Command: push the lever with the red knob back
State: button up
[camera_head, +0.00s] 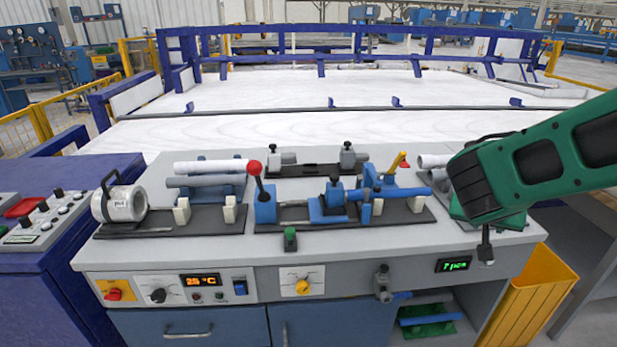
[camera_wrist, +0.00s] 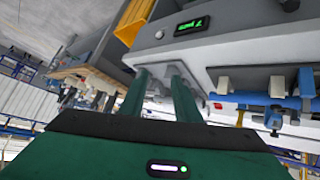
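The lever with the red knob (camera_head: 254,168) stands on a blue block left of the middle of the bench in the head view. Its dark rod leans slightly, with the knob at the upper left. My gripper (camera_wrist: 158,72) is at the far right end of the bench, well apart from the lever. In the wrist view its two green fingers show a gap with nothing between them. The red knob cannot be made out in the wrist view.
A clamp fixture with a blue pipe (camera_head: 388,193) lies between my gripper and the lever. Grey and white pipes (camera_head: 210,167) lie left of the lever. A yellow-handled lever (camera_head: 397,162) stands right of centre. A yellow bin (camera_head: 530,300) is at the bench's right end.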

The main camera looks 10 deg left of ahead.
jog(key=w+a+r+n+t+y, duration=0.1)
jog(key=w+a+t, duration=0.15)
jog(key=a, duration=0.55)
jog(key=w+a+r+n+t+y, duration=0.1)
jog(key=w+a+n+t, duration=0.15)
jog(key=a, duration=0.55)
jog(key=n+t+y, duration=0.4)
jog(key=n+y, duration=0.3)
jog(key=y, duration=0.4)
send_near(258, 180)
jog(key=x, duration=1)
jog(key=shift+w+a, duration=0.1)
jog(key=shift+w, duration=0.2)
jog(key=shift+c, duration=0.3)
